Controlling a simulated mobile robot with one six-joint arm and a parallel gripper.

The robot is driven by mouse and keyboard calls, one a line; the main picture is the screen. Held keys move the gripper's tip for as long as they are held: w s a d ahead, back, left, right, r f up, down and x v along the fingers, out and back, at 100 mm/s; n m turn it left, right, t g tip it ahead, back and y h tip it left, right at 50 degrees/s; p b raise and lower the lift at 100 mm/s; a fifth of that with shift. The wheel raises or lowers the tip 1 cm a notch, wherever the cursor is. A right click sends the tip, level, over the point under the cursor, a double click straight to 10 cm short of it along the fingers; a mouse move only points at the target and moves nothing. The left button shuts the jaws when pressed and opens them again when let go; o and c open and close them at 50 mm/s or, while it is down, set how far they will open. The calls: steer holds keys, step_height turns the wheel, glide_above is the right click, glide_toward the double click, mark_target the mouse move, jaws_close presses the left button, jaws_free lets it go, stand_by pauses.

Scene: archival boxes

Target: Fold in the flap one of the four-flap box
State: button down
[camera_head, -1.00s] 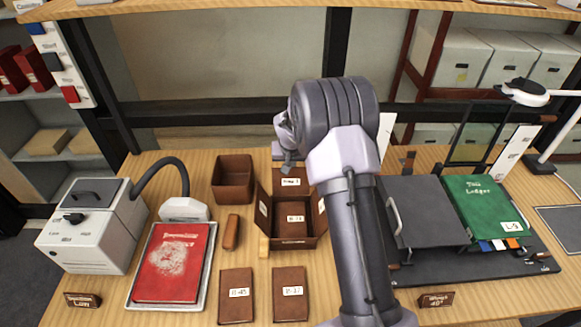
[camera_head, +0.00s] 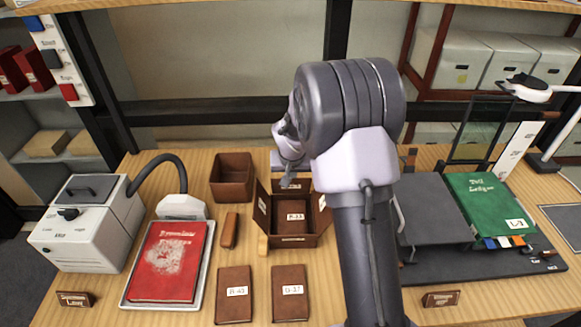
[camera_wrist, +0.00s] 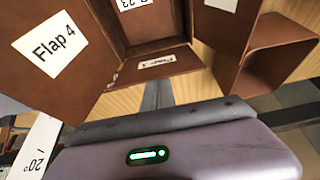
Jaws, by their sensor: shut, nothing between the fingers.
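The brown four-flap box (camera_head: 292,240) stands open in the middle of the table, with a labelled item inside. Its back flap (camera_head: 291,184), flap one, stands beyond the opening, partly hidden by my gripper. In the wrist view, flap one (camera_wrist: 185,62) is the tilted panel with a small label nearest my fingers. Flap 4 (camera_wrist: 75,62) stands out at the left there, and it is the right flap (camera_head: 322,207) in the head view. My gripper (camera_wrist: 158,92) is shut and empty, right beside flap one's outer edge. I cannot tell whether it touches.
An empty brown box (camera_head: 232,180) stands just left of the four-flap box. A brown bar (camera_head: 230,230) lies near it. Two brown booklets (camera_head: 234,294) (camera_head: 290,293) lie in front. A red book (camera_head: 166,262) on a tray is left; a grey board (camera_head: 435,212) is right.

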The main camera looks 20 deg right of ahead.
steer(key=shift+s+a+f, duration=0.2)
steer(key=shift+s+f, duration=0.35)
steer(key=shift+f, duration=0.2)
steer(key=shift+r, duration=0.25)
steer(key=w+d+r+p, duration=0.1)
steer(key=w+r+p, duration=0.3)
steer(key=r+p, duration=0.4)
steer(key=shift+d+r, duration=0.25)
steer(key=shift+r, duration=0.7)
